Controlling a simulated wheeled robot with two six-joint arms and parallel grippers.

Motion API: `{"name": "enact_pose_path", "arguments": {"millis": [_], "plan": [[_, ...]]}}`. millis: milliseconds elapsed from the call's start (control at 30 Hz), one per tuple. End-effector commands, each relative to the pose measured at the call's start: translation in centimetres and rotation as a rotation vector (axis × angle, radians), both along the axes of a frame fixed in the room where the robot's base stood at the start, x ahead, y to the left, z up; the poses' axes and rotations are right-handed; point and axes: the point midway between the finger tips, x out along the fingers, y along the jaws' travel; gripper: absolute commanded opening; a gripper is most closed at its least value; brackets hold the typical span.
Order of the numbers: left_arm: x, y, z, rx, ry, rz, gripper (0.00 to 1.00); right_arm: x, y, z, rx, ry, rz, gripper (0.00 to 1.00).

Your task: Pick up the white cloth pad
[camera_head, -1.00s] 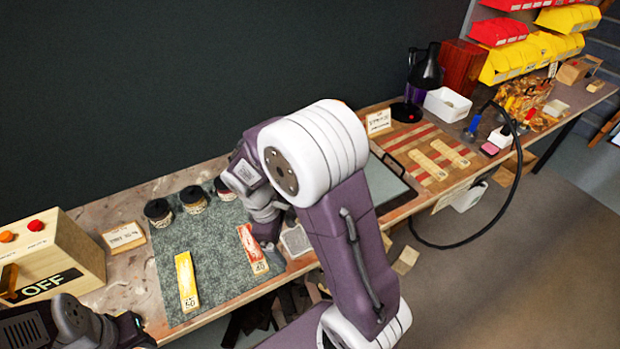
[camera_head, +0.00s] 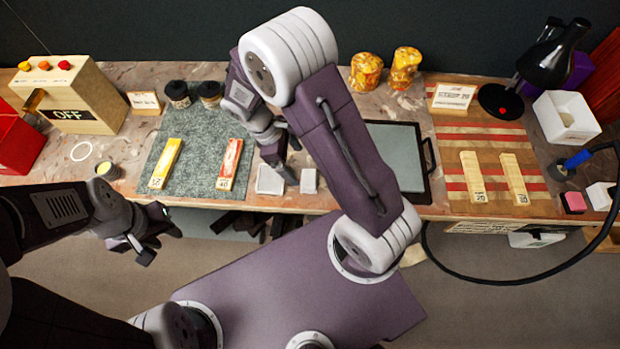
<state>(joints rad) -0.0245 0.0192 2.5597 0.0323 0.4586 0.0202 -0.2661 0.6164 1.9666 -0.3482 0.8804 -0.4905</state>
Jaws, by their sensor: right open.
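A pale, flat square pad (camera_head: 270,180) lies at the bench's front edge, just right of the grey-green mat; a smaller whitish block (camera_head: 309,182) lies beside it. Which of the two is the white cloth pad I cannot tell for sure. My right gripper (camera_head: 288,162) is open and empty. It points down just behind and above these two pieces and partly overlaps them in the picture. My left gripper (camera_head: 156,240) looks open and empty, in front of the bench's front edge, left of the pads.
The mat (camera_head: 200,148) bears a yellow-labelled strip (camera_head: 166,162) and a red-labelled strip (camera_head: 230,164). Dark jars (camera_head: 177,94) stand behind it. A dark-framed tray (camera_head: 398,155) lies right of my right arm. An OFF switch box (camera_head: 72,95) stands left. A black hose (camera_head: 480,280) loops at right.

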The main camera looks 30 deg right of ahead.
Motion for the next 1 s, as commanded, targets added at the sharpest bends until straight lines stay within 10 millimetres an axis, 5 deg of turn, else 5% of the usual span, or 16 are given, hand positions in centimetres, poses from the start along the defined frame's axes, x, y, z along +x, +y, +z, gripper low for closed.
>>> {"name": "enact_pose_path", "arguments": {"millis": [633,900,1000], "plan": [[0.0,0.0,-1.2,0.0,0.0,0.0,0.36,-2.7,-2.7,-7.5,-0.001,0.005,-0.004,0.89],[0.0,0.0,-1.1,0.0,0.0,0.0,0.36,-2.7,-2.8,-7.9,0.001,0.001,-0.002,0.89],[0.0,0.0,-1.1,0.0,0.0,0.0,0.36,-2.7,-2.8,-7.9,0.001,0.001,-0.002,0.64]]}}
